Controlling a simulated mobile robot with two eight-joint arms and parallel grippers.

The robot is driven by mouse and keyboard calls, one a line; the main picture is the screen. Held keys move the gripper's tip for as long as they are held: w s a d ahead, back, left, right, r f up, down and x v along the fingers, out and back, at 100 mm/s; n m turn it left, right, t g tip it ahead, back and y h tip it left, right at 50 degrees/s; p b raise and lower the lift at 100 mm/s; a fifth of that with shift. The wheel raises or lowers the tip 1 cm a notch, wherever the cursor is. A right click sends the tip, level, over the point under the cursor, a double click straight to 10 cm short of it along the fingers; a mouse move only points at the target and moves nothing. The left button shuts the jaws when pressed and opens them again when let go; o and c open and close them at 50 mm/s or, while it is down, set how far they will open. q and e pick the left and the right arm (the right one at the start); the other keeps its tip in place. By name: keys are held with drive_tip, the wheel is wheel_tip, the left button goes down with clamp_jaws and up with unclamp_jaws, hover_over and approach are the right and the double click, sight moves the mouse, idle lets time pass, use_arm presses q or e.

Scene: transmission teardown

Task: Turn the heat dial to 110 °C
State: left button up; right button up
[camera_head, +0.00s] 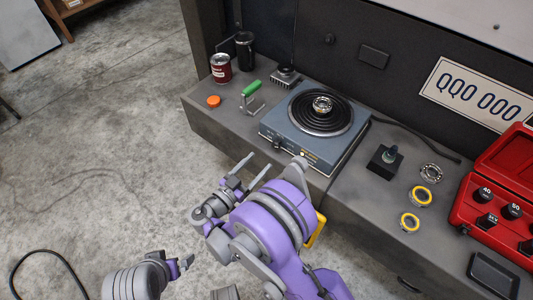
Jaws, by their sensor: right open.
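The blue-grey hot plate (285,125) stands on the bench with a black coil burner on top. A metal bearing ring (323,104) lies on the coil. A small dark knob (277,147), which looks like the heat dial, is on its front face; its marks are too small to read. My right gripper (258,164) is open and empty, in front of and below the hot plate's front face, apart from the knob.
A green-handled tool (251,90), an orange cap (214,101), a red can (220,68) and a black cup (245,50) stand left of the plate. A black block (384,161), yellow rings (420,196) and a red case (495,190) are at right. A dark cable runs behind.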

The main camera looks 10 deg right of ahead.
use_arm(q)
drive_tip(key=shift+r, duration=0.15)
use_arm(e)
drive_tip(key=shift+v, duration=1.65)
drive_tip(key=s+d+r+n+g+y, duration=0.1)
drive_tip(key=s+d+n+g+y, duration=0.2)
drive_tip(key=d, duration=0.4)
drive_tip(key=s+d+r+n+g+y, duration=0.1)
drive_tip(key=s+d+n+g+y, duration=0.15)
drive_tip(key=d, duration=0.35)
drive_tip(key=s+n+g+y, duration=0.1)
drive_tip(key=s+n+y, duration=0.4)
drive_tip(key=s+y, duration=0.75)
use_arm(q)
wheel_tip(320, 180, up, 21)
drive_tip(key=w+p, duration=0.1)
drive_tip(key=p, duration=1.7)
drive_tip(key=shift+w+t+p, duration=0.3)
drive_tip(key=shift+w+t, duration=0.1)
use_arm(e)
wheel_tip(320, 180, up, 22)
drive_tip(key=s+h, duration=0.2)
drive_tip(key=h, duration=0.1)
drive_tip(key=shift+a+f+t+h, duration=0.15)
drive_tip(key=shift+a+t+h, duration=0.25)
drive_tip(key=shift+a+t, duration=0.05)
